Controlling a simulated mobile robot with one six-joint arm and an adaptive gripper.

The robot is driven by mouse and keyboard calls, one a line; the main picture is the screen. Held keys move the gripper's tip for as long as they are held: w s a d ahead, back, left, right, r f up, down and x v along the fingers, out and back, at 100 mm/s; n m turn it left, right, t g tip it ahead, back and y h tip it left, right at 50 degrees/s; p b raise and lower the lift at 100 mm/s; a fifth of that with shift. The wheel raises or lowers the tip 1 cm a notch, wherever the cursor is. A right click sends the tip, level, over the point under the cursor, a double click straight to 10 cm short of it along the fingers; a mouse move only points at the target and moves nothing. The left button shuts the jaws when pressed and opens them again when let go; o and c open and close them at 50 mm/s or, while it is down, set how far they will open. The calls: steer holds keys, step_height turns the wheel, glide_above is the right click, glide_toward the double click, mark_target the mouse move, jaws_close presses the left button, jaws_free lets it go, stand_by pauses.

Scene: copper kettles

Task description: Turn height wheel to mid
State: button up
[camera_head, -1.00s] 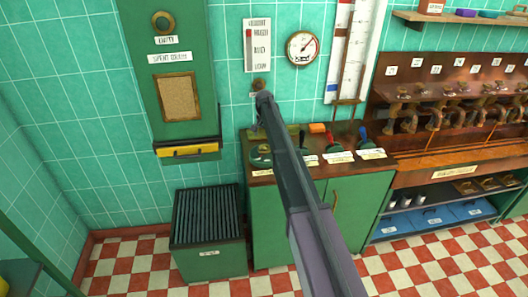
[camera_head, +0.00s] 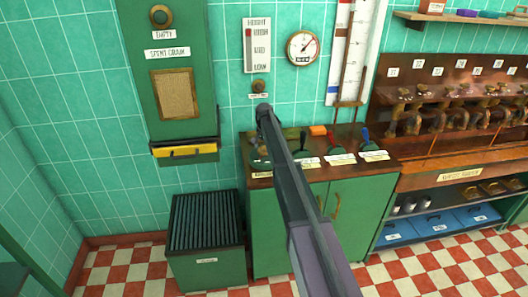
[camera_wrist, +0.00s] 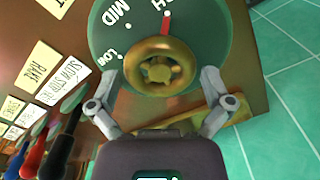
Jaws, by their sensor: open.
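The height wheel (camera_wrist: 158,72) is a brass ring with a spoked hub on a round green dial (camera_wrist: 104,42). The dial carries LOW, MID and HIGH marks, and a red pointer (camera_wrist: 167,22) stands at HIGH. My gripper (camera_wrist: 161,80) is open, with one finger to each side of the wheel's near half; I cannot tell whether they touch it. In the head view the dial (camera_head: 256,160) is at the left end of the cabinet top, and my arm hides the wheel. The wall height gauge (camera_head: 257,45) shows its red marker up by HIGH.
Levers with black, red and blue handles stand right of the dial, including a blue one (camera_head: 366,134). The green cabinet (camera_head: 283,230) carries them. A slatted bin (camera_head: 205,230) stands left, below a yellow-fronted drawer (camera_head: 185,151). A round gauge (camera_head: 302,47) hangs above.

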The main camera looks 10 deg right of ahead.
stand_by(0.3)
steer(key=c, duration=0.8)
steer(key=shift+o, duration=0.2)
steer(key=shift+n, duration=0.4)
steer(key=n, duration=0.9)
